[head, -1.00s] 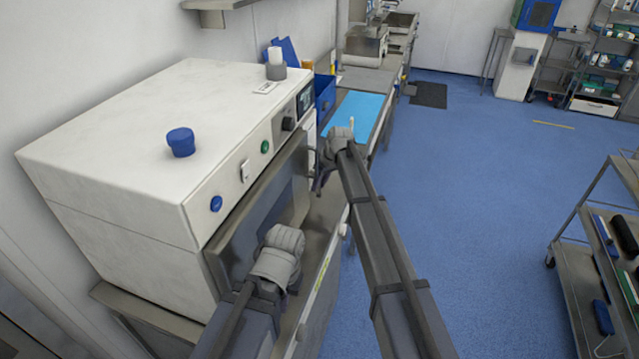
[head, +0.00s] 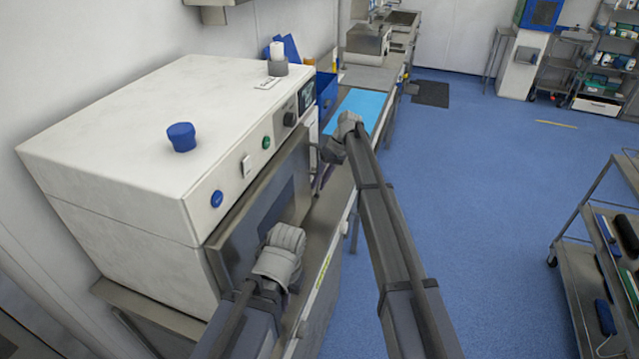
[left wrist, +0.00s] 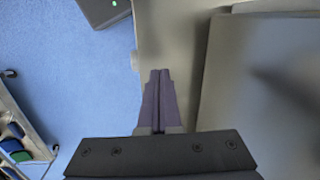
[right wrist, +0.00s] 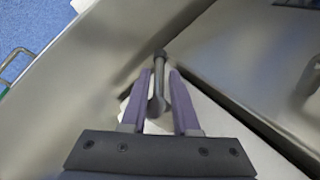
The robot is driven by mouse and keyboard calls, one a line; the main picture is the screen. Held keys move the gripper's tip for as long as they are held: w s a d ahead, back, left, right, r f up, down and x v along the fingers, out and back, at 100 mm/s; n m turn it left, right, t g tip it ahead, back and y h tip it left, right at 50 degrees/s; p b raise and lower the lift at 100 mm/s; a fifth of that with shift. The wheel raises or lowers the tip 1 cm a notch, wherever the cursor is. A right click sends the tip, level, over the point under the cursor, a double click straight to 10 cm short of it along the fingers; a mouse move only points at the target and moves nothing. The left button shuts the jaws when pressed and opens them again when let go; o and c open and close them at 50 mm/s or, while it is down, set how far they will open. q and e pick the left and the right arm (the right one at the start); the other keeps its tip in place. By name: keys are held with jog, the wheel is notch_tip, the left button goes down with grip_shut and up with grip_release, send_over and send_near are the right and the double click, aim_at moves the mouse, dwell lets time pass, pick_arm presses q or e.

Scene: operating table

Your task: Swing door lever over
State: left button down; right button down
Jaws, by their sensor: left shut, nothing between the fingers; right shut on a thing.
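The white boxy machine (head: 110,140) has a metal front door (head: 245,240). Its dark door lever (right wrist: 158,82) shows in the right wrist view, a slim bar with a rounded end. My right gripper (right wrist: 160,76) has a finger on each side of this bar and is shut on it. In the head view my right gripper (head: 328,152) is at the far end of the door, and the lever cannot be made out there. My left gripper (left wrist: 160,73) is shut and empty. In the head view its wrist is in front of the door's near part, fingertips hidden.
A metal ledge (head: 318,225) runs below the door. A blue knob (head: 181,138) and a grey cup-like piece (head: 277,66) stand on the machine's top. A counter with a light-blue mat (head: 358,110) lies beyond. A trolley (head: 580,270) is at right; the blue floor between is clear.

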jog(key=shift+w, duration=0.2)
pick_arm(q)
jog(key=shift+w, duration=0.1)
pick_arm(e)
jog(key=c, duration=0.9)
grip_release()
jog(key=shift+s, duration=0.1)
pick_arm(q)
jog(key=shift+r+p, duration=0.55)
jog(key=shift+p, duration=0.05)
pick_arm(e)
jog(key=shift+d+r, duration=0.2)
jog(key=shift+r, duration=0.3)
pick_arm(q)
notch_tip(320, 180, up, 6)
jog(key=p, duration=0.5)
jog(key=shift+f+p, duration=0.2)
jog(key=shift+p, duration=0.1)
pick_arm(e)
jog(key=v, duration=0.6)
jog(key=shift+w+d+r, duration=0.2)
jog(key=shift+w+r, duration=0.05)
